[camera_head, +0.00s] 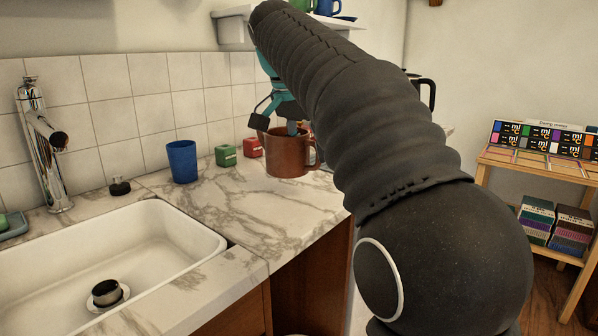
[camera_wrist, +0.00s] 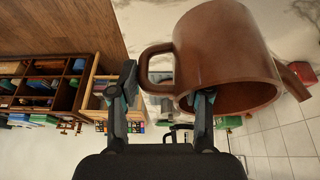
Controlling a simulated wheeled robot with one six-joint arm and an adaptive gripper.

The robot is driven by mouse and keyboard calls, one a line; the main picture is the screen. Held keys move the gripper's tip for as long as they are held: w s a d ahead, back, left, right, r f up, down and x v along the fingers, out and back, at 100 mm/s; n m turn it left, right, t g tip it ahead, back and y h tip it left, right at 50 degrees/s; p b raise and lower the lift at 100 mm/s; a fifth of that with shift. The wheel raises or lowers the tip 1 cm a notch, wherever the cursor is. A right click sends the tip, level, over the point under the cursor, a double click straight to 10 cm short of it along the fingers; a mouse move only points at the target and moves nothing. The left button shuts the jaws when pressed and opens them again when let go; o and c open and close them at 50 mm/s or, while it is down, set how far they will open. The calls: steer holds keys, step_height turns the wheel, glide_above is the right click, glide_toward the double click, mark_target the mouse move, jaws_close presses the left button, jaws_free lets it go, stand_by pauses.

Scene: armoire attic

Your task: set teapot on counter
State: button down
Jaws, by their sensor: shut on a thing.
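The teapot is a reddish-brown pot (camera_head: 285,152) at the back right of the marble counter (camera_head: 250,205). It is upright, at or just above the counter top; I cannot tell whether its base touches. My gripper (camera_head: 276,115) comes down on it from above. In the wrist view the teapot (camera_wrist: 228,50) fills the upper right, with its spout at the right edge and its looped handle at the left. My arm hides part of the counter's right end.
A blue cup (camera_head: 182,161), a green box (camera_head: 226,156) and a red box (camera_head: 253,147) stand left of the teapot. The white sink (camera_head: 130,260) and chrome tap (camera_head: 42,145) are at left. The counter's front middle is clear. A wooden shelf (camera_head: 540,165) stands right.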

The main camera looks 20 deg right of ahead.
mark_target(302, 175)
steer(key=shift+w+a+f, duration=0.35)
steer(key=shift+a+f, duration=0.05)
steer(key=shift+a, duration=0.3)
steer(key=shift+a+f, duration=0.1)
steer(key=shift+f, duration=0.2)
steer(key=shift+f+b, duration=0.55)
steer(key=shift+f, duration=1.2)
steer(key=shift+f, duration=0.1)
steer(key=c, duration=0.5)
jaws_free()
steer(key=p+v, duration=0.1)
steer(key=v, duration=1.1)
